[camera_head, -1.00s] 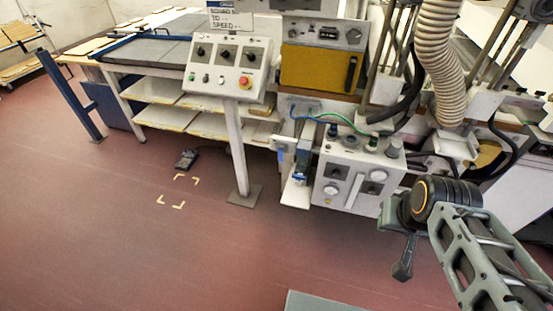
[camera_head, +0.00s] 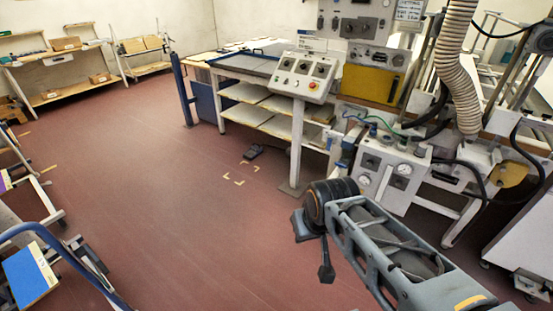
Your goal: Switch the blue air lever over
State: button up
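A small blue lever-like part (camera_head: 331,143) shows at the left side of the white gauge box, beside a blue and green hose. It is too small to tell which way it is set. The white gauge box (camera_head: 384,184) stands under the bench at the right, with dials on its front. My arm reaches in from the bottom right, in front of the box's lower left. My gripper (camera_head: 326,270) seems to be the dark narrow end hanging below the black joint. It is over open floor, apart from the lever; its fingers cannot be made out.
A control pedestal (camera_head: 303,76) with a red button stands left of the box. A foot pedal (camera_head: 253,151) and yellow corner marks (camera_head: 240,175) are on the floor. A blue-handled cart (camera_head: 68,253) stands at lower left. The red floor between is clear.

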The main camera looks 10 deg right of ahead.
aim_at(329, 141)
jog(key=u, duration=1)
jog(key=i, duration=1.75)
jog(key=z, duration=1)
jog(key=i, duration=0.9)
jog(key=z, duration=1.1)
jog(key=i, duration=0.25)
jog(key=z, duration=0.25)
